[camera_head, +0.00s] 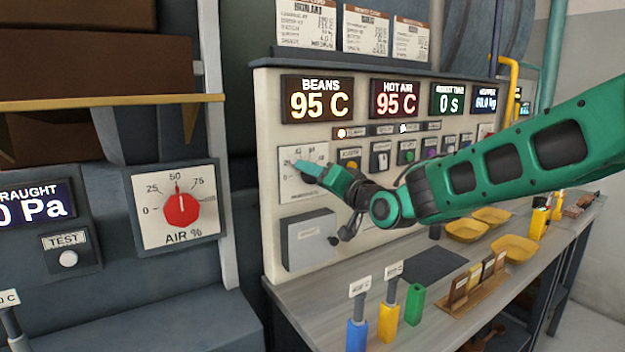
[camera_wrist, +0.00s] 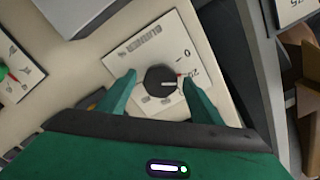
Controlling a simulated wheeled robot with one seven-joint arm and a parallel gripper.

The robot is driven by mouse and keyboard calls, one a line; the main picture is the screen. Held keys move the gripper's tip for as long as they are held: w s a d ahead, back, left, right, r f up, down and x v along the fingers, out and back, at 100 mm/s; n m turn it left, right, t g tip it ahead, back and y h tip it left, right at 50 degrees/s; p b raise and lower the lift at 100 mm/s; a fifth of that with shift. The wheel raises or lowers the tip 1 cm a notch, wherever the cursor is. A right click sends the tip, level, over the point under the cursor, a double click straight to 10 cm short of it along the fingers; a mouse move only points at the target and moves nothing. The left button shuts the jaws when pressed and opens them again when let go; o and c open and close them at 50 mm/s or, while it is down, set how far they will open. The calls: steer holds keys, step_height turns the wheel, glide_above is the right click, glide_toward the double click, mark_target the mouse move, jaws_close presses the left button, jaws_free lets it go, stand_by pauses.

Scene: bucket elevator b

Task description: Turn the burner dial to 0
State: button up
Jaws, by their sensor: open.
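The burner dial (camera_wrist: 160,80) is a dark round knob with a pale pointer line. It sits on a white scale plate (camera_wrist: 140,52) that appears rotated in the wrist view. The pointer faces right, towards the marking that looks like 25, with the 0 just above it. My gripper (camera_wrist: 160,69) is open, one finger on each side of the knob; whether either finger touches it I cannot tell. In the head view the burner plate (camera_head: 288,186) is on the left of the control panel, and my gripper (camera_head: 312,170) covers the knob.
A red air dial (camera_head: 181,210) is on a separate plate to the left. A grey box (camera_head: 308,240) juts out below the burner plate. The counter (camera_head: 330,308) holds blue, yellow and green holders and several yellow trays. Lit displays (camera_head: 318,98) are above.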

steer(key=shift+w, duration=0.1)
steer(key=c, duration=1.1)
steer(key=shift+o, duration=0.2)
steer(key=shift+a, duration=0.15)
